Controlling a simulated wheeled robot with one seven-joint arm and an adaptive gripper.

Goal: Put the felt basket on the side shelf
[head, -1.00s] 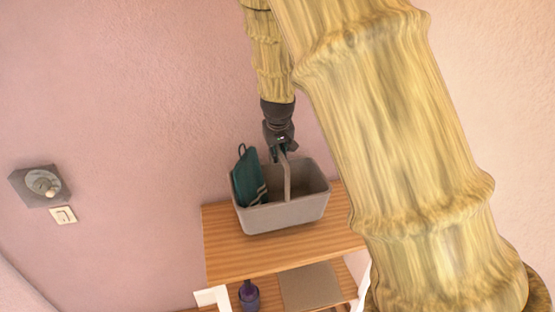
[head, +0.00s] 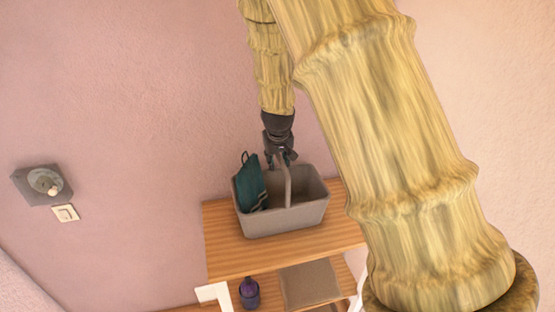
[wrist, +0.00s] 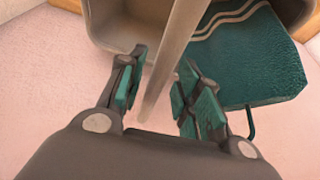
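The felt basket (head: 285,218) is grey with a tall arched handle. In the head view it appears upright on the wooden top board of the side shelf (head: 225,255). A dark teal cloth item with light stripes (head: 251,184) hangs in its left side. My gripper (head: 281,158) is above the basket at the top of the handle. In the wrist view my gripper (wrist: 160,90) is open, its teal-padded fingers apart on either side of the handle (wrist: 172,60), with gaps visible. The basket's underside is hidden.
A dark purple bottle (head: 249,293) and a flat brown item (head: 310,284) are on the lower board. A pink wall stands behind, with a grey dial plate (head: 41,185) and a switch (head: 66,213). Bare board shows left of the basket.

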